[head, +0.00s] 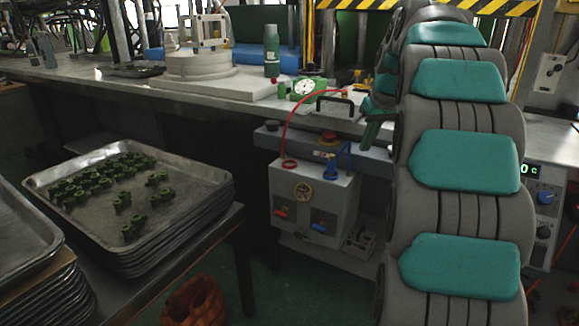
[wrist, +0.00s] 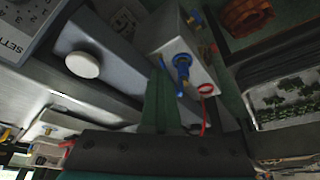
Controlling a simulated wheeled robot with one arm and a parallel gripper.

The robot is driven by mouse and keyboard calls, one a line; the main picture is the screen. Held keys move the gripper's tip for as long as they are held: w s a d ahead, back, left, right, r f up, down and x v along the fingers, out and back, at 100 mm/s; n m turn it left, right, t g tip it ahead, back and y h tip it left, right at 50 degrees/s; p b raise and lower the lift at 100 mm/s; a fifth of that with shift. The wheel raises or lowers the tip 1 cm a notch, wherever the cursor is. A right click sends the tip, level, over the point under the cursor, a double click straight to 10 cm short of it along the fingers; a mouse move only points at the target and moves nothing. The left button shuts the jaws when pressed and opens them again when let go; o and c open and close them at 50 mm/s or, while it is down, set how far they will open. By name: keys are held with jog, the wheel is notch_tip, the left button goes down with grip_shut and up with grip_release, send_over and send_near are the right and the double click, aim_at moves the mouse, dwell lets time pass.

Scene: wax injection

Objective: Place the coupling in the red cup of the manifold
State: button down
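The manifold (head: 313,200) is a pale box below the bench edge, with a red ring-shaped cup (head: 290,164) on its top left and a blue fitting (head: 343,158) at its right. A thin red hose (head: 284,130) arcs from by the red cup up to a small orange-brass end (head: 345,94) at the bench, which may be the coupling; I cannot tell for certain.
A stack of metal trays (head: 190,215) with several green parts stands at left. An orange basket (head: 195,302) is on the floor. The bench (head: 225,85) holds a green bottle (head: 271,50) and a gauge (head: 304,88). A black handle (head: 336,106) sits near the bench edge.

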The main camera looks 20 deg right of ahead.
jog(key=w+a+f, duration=0.4)
jog(key=a+f, duration=0.9)
jog(key=w+a+f, duration=0.4)
jog(key=a+f, duration=0.9)
jog(key=shift+a+f+n, duration=0.15)
jog(key=shift+a+n, duration=0.1)
jog(key=shift+n, duration=0.15)
